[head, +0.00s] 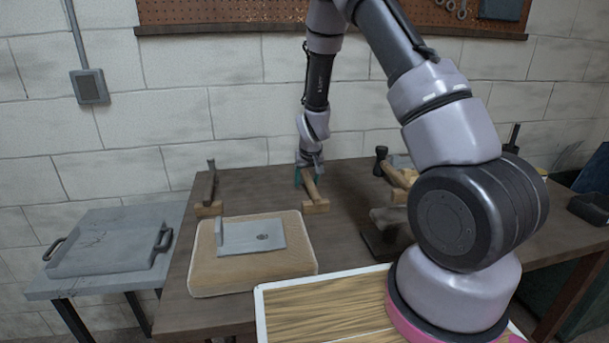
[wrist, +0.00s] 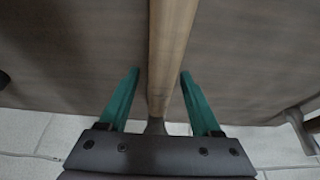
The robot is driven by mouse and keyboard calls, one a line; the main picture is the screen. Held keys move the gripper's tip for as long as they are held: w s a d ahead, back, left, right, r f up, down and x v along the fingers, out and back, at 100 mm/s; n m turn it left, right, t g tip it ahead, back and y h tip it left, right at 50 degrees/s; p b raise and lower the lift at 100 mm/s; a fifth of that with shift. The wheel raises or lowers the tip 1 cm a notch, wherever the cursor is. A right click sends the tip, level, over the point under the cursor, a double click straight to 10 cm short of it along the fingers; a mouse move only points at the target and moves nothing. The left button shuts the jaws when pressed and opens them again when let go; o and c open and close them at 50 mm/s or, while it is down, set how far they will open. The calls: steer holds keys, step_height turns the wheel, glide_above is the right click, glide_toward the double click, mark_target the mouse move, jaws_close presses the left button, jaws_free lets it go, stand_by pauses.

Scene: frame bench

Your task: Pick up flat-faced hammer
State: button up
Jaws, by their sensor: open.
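My gripper (head: 304,181) is over this hammer, pointing down with teal fingers. In the wrist view, my gripper (wrist: 160,76) is open, with one finger on each side of the wooden handle (wrist: 170,45). A grey metal neck (wrist: 155,126) shows at the handle's end near my palm. The hammer's head is hidden, so I cannot tell its face shape.
A dark upright tool (head: 210,183) stands at a wooden block on the left. A black-headed mallet (head: 381,157) and other wooden-handled tools are to the right, partly behind my arm. A grey metal plate (head: 262,238) lies on a tan pad (head: 205,275) in front.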

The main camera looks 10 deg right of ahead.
jaws_close()
stand_by(1.6)
